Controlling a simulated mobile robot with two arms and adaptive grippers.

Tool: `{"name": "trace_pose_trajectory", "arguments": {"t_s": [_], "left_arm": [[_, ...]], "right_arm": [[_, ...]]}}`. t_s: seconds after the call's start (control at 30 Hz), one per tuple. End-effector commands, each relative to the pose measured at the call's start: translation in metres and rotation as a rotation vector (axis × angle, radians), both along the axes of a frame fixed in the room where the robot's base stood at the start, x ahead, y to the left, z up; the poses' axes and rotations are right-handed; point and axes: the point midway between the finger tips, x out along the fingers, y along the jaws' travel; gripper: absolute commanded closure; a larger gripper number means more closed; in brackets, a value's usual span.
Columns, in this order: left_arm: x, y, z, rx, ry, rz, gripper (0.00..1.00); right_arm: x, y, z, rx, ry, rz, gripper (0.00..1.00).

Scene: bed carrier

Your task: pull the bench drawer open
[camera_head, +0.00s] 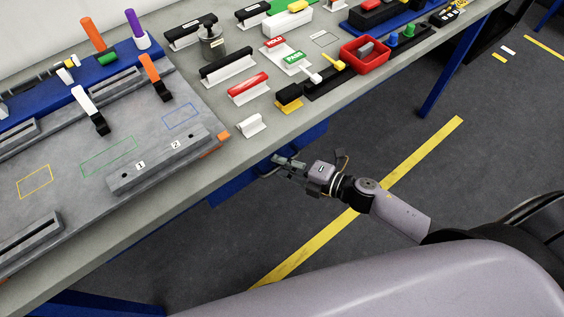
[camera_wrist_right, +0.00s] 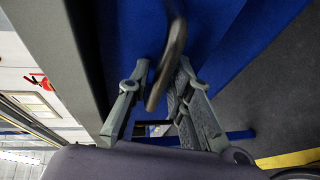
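The blue bench drawer (camera_head: 305,139) hangs under the grey workbench edge, mostly hidden by the bench top in the head view. Blue panels that look like the drawer front (camera_wrist_right: 125,40) fill the upper part of the right wrist view. A dark bar handle (camera_wrist_right: 174,45) stands out from it. My right gripper (camera_head: 277,161) is at the drawer, below the bench edge. In the right wrist view its fingers (camera_wrist_right: 162,68) are apart with the handle between them. The handle lies close to the right-hand finger, with a gap at the other; contact is unclear. My left gripper is out of view.
The workbench top (camera_head: 225,100) carries a grey fixture plate (camera_head: 75,175), several labelled holders and a red bin (camera_head: 364,54). A blue bench leg (camera_head: 447,85) stands at the right. The floor in front is clear, with a yellow line (camera_head: 400,165).

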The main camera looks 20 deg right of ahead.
Motion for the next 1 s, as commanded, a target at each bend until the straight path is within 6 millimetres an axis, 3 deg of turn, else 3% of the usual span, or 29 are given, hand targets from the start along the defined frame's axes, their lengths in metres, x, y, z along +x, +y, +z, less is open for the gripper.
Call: {"name": "trace_pose_trajectory", "arguments": {"t_s": [0.27, 0.6, 1.0], "left_arm": [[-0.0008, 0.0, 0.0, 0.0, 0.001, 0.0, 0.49], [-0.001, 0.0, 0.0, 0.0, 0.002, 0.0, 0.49], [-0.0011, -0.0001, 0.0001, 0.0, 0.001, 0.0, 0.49]], "right_arm": [[0.0015, 0.0013, -0.0006, 0.0, 0.0, 0.0, 0.8], [0.0012, 0.0011, -0.0005, 0.0, 0.0, 0.0, 1.0], [0.0009, 0.001, -0.0008, 0.0, 0.001, 0.0, 1.0]]}}
